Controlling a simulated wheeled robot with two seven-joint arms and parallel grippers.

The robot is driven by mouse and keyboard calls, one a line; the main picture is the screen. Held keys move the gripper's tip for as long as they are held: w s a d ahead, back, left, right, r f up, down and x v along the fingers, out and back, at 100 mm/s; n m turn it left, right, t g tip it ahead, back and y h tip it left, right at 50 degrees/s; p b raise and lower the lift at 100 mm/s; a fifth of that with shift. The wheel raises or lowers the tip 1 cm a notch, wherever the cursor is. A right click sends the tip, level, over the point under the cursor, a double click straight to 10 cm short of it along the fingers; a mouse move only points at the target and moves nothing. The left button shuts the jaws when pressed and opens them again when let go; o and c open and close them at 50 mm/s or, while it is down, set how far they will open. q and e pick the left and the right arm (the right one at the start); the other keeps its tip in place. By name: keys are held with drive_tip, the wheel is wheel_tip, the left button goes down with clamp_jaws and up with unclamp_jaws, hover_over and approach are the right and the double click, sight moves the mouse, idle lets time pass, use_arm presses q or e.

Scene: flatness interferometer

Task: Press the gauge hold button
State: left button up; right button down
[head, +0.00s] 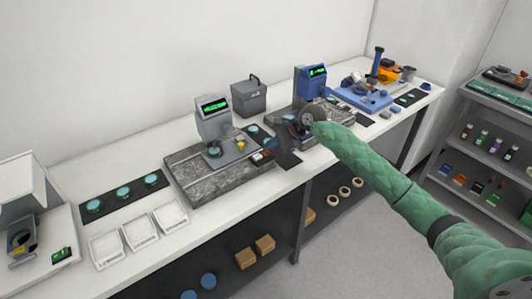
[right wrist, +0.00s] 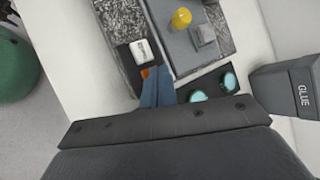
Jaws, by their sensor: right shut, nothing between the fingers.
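A grey gauge unit (head: 213,118) with a lit green display stands on a speckled stone slab (head: 185,165). A yellow knob (head: 240,145) sits on its grey base, and it also shows in the right wrist view (right wrist: 181,18). My right gripper (head: 268,146) is shut and empty. Its blue fingertips (right wrist: 156,73) are close by that box; I cannot tell whether they touch it. I cannot make out which part is the hold button. My left gripper is not in view.
A second, blue unit with a display (head: 311,82) stands to the right. A grey lidded case (head: 248,97) is at the back. White trays (head: 139,231) and a dark mat with teal discs (head: 123,194) lie left. Shelves (head: 492,130) stand far right.

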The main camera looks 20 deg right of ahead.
sight(269, 152)
drive_tip(key=shift+f+b, duration=0.25)
drive_tip(key=shift+b, duration=0.05)
drive_tip(key=shift+r, duration=0.15)
idle(0.6)
drive_tip(key=shift+r, duration=0.75)
drive_tip(key=shift+r, duration=2.5)
